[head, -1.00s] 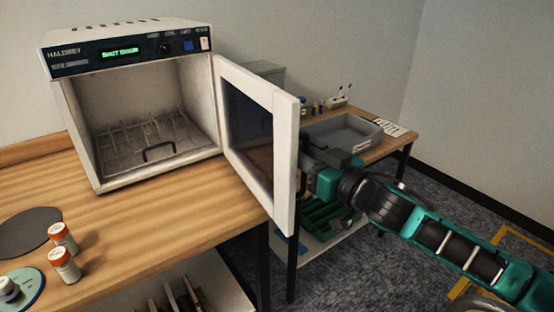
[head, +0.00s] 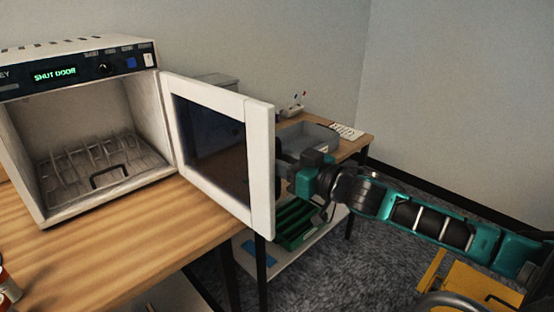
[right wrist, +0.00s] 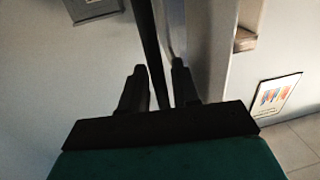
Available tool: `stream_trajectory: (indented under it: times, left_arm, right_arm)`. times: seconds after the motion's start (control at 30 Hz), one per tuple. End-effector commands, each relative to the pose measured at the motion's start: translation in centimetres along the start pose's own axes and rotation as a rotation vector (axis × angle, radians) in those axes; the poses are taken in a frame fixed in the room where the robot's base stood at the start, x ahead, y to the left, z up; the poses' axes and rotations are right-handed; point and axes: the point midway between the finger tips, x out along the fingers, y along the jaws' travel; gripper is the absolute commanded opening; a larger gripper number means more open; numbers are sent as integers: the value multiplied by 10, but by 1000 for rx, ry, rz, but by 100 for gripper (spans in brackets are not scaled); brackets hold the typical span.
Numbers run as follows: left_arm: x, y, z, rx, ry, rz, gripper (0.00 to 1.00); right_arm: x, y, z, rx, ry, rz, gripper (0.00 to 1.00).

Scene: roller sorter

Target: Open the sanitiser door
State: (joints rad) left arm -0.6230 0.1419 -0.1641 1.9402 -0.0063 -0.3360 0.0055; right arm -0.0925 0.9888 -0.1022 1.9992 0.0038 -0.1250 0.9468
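The sanitiser (head: 95,48) stands on the wooden counter at the left of the head view, its display reading "SHUT DOOR". Its white-framed door (head: 260,170) with a dark window is swung wide open, out over the counter's right end. The chamber is exposed, with a wire rack (head: 105,160) inside. My right gripper (head: 286,165) is at the door's outer side, its fingers partly hidden behind the door's edge. In the right wrist view a dark upright bar, the door handle (right wrist: 151,45), runs between the close-set fingers (right wrist: 158,85). My left gripper is out of view.
Behind the door is a second table (head: 352,150) with a grey tray (head: 310,137) and a green crate (head: 296,222) on its lower shelf. A yellow object (head: 455,285) is at the lower right.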

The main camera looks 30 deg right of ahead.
Motion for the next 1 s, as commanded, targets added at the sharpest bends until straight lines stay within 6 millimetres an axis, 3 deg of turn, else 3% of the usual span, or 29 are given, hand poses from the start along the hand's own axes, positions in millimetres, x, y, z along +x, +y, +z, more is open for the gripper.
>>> stream_trajectory:
  times: [0.43,1.0]
  left_arm:
    - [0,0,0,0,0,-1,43]
    - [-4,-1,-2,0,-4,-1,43]
  right_arm:
    - [-6,-1,-1,1,3,-2,34]
    - [-66,-1,0,2,0,-1,34]
